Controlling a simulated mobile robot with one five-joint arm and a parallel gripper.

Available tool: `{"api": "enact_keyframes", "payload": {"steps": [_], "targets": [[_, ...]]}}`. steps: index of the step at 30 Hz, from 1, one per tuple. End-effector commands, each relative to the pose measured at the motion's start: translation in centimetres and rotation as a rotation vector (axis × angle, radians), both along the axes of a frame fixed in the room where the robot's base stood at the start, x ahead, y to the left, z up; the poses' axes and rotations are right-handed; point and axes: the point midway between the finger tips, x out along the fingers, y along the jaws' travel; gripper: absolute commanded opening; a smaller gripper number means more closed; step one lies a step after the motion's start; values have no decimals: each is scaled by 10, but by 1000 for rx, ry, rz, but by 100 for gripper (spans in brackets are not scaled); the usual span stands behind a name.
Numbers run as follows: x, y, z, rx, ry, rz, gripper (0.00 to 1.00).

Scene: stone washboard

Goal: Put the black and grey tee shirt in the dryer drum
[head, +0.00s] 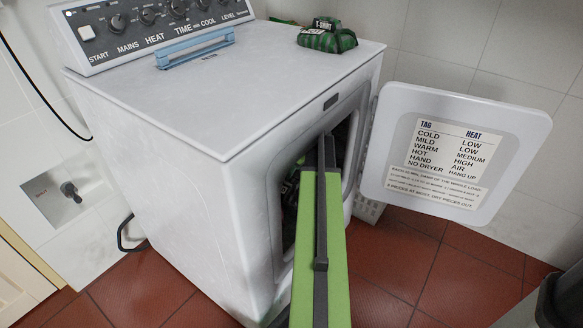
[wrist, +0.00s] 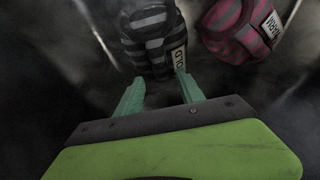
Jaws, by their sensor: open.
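The black and grey striped tee shirt (wrist: 148,42), a rolled bundle with a white tag, lies inside the dark dryer drum (wrist: 60,60), just ahead of my fingertips in the wrist view. My gripper (wrist: 159,88) is open, with its two teal fingers apart and nothing seen between them. The right fingertip is close to the shirt's tag; I cannot tell whether it touches. In the head view my green arm reaches through the open front of the dryer (head: 180,180), and my gripper and the shirt are hidden.
A pink and black bundle (wrist: 242,30) lies right of the shirt in the drum. The dryer door (head: 460,150) stands open to the right. A green and black bundle (head: 327,38) and a blue plastic part (head: 195,47) lie on the dryer top. The red tiled floor (head: 400,255) is clear in front.

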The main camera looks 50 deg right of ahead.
Motion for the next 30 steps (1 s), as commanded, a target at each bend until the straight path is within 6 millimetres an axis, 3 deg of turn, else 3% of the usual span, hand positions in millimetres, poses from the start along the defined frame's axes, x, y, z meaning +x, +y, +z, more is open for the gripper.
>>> {"api": "enact_keyframes", "payload": {"steps": [1, 6, 12, 18, 30], "targets": [[-18, 0, 1, 0, 1, -5, 45], [-66, -4, -1, 1, 0, -6, 45], [-106, -8, -1, 2, 0, -4, 45], [-120, -11, -1, 1, 0, -2, 45], [-120, -11, -1, 1, 0, -2, 45]]}}
